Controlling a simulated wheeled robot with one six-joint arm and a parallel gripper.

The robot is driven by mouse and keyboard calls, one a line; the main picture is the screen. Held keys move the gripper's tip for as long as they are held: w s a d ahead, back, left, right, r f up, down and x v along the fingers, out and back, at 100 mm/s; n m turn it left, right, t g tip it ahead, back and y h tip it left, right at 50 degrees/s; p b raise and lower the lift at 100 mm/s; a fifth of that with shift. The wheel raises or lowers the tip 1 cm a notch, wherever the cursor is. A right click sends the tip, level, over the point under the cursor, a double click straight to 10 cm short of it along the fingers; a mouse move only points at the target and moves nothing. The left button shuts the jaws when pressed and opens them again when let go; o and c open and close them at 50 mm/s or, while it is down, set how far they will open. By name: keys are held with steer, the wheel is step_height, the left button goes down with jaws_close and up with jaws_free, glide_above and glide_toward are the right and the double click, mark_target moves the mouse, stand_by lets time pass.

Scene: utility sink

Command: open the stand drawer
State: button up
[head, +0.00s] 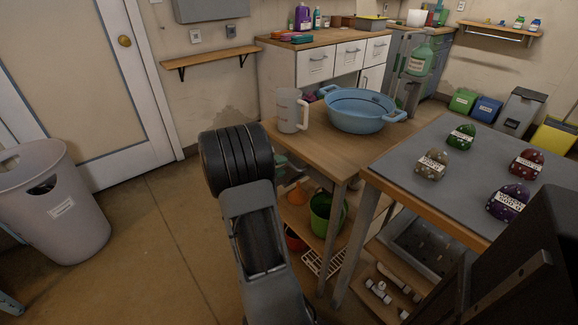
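I cannot tell for certain which drawer is the stand's. A wooden stand (335,160) with open lower shelves is in the middle of the head view, and I make out no drawer front on it. A grey-topped table (400,200) stands to its right, with a grey bin-like tray (412,250) below its top. At the back, a white cabinet (318,68) has a row of shut drawers with handles. My arm rises from the bottom centre, in front of the wooden stand's left side. My gripper's fingers do not show.
A blue basin (362,110) and a grey mug (290,110) stand on the wooden stand. Several labelled colored lumps sit on the grey top, including a purple one (508,203). A pale bin (55,205) is at left. The floor between bin and stand is clear.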

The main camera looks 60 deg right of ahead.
steer(key=shift+x, duration=2.05)
steer(key=shift+c, duration=0.2)
jaws_close()
